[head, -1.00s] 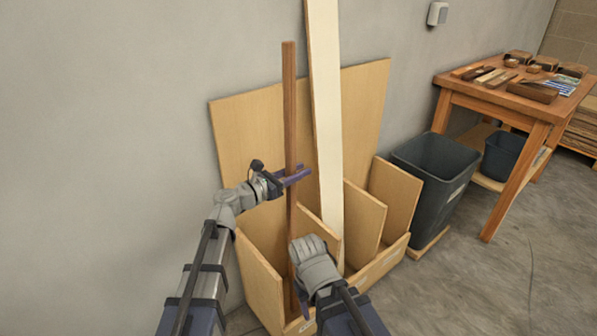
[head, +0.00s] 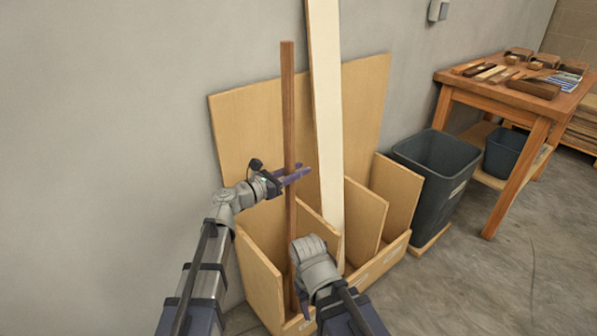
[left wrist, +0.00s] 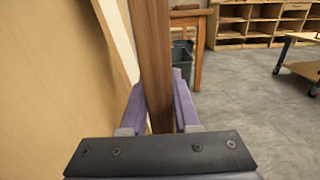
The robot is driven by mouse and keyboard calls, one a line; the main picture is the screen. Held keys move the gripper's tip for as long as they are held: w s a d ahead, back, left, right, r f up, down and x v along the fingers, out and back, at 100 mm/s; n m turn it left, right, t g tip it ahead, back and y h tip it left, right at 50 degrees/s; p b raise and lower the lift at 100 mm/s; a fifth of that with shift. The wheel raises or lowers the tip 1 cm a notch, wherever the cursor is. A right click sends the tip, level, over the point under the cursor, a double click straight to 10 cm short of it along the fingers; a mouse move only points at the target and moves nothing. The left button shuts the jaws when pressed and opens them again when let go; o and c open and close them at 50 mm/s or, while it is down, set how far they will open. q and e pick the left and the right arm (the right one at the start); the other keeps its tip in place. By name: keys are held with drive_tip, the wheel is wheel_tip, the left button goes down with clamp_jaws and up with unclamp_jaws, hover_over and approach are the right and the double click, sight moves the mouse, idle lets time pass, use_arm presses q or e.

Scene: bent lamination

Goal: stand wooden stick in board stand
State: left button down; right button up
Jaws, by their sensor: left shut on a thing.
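The wooden stick (head: 288,110) is long, brown and near upright. Its lower part is inside the front left compartment of the board stand (head: 258,278), a plywood box with several dividers. My left gripper (head: 297,175) is shut on the stick at about mid-height. The left wrist view shows the stick (left wrist: 152,60) between the two purple fingers (left wrist: 158,115). My right arm (head: 316,268) reaches to the front of the stand beside the stick's lower part. Its wrist hides most of its fingers, so I cannot tell whether it grips. The stick's bottom end is hidden.
A long pale board (head: 328,130) leans in the stand, with a wide plywood sheet (head: 240,130) behind it against the wall. A dark grey bin (head: 437,180) stands right of the stand. A workbench (head: 490,105) with tools is further right. Open floor lies at front right.

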use_arm(q)
drive_tip(key=shift+n, duration=0.3)
drive_tip(key=w+a, duration=0.2)
drive_tip(key=w, duration=0.1)
drive_tip(key=shift+w+a, duration=0.3)
drive_tip(key=shift+a, duration=0.05)
drive_tip(key=c, duration=0.6)
unclamp_jaws()
drive_tip(key=shift+o, duration=0.2)
drive_tip(key=v, duration=0.8)
idle(0.8)
